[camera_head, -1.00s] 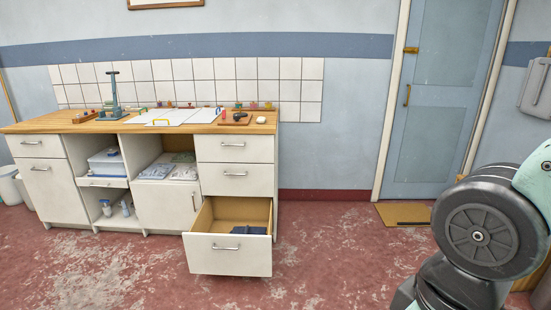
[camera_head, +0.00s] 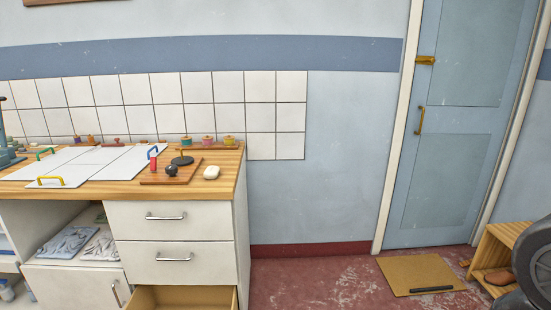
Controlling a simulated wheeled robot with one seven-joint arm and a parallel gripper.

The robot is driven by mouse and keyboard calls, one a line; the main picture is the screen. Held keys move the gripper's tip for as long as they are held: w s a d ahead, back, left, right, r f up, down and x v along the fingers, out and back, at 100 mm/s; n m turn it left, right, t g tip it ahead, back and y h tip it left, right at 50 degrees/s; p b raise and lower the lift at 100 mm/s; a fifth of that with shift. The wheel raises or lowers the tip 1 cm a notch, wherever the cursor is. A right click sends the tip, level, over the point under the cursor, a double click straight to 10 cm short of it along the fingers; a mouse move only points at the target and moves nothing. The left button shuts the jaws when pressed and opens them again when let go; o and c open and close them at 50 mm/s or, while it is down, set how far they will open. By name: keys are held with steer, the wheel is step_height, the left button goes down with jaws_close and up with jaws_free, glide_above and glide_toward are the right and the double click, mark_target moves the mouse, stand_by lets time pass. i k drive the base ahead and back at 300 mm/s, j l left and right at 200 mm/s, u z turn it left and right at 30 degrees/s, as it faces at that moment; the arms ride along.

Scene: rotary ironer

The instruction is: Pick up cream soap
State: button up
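A small cream, rounded block that looks like the cream soap (camera_head: 211,173) lies on the wooden worktop (camera_head: 219,187) near its right end. It is just right of a brown board (camera_head: 158,179), apart from it. My gripper is not in view. Only a dark part of my own arm shows at the right edge, well away from the worktop.
On the brown board are a dark ball (camera_head: 171,170), a red upright piece (camera_head: 153,163) and a dark disc-shaped tool (camera_head: 182,160). Colourful pots (camera_head: 208,141) stand behind. The lowest drawer (camera_head: 185,298) is open below the worktop. A mat (camera_head: 420,273) lies by the door; a wooden crate (camera_head: 493,252) is at right.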

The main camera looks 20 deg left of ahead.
mark_target(211, 172)
steer(key=i+l+z, duration=0.2)
steer(key=i, duration=0.5)
steer(key=i+z, duration=0.15)
steer(key=i, duration=0.55)
steer(key=i+l+u, duration=0.1)
steer(key=i+u, duration=0.4)
steer(key=i+l+u, duration=0.2)
steer(key=u, duration=0.3)
steer(key=i+l, duration=0.05)
